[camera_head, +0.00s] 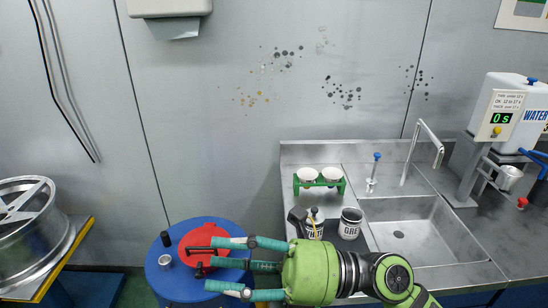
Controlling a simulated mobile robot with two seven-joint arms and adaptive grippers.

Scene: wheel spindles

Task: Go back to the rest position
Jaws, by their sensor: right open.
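My right gripper (213,264) has a green body and several teal fingers. Its arm comes in from the lower right and its fingers point left, spread apart, over the right part of a round blue stool (158,282). The gripper is open and nothing shows between its fingers. A red round object (197,240) with a dark bar lies on the stool by the fingertips; the fingers partly hide it, and I cannot tell whether they touch it. My left gripper is not in view.
A black cylinder (166,239) and a small metal cup (165,261) stand on the stool. To the right, a steel counter holds a sink (410,230), a green rack with two white cups (320,181), labelled cans (350,223) and a water dispenser (505,110).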

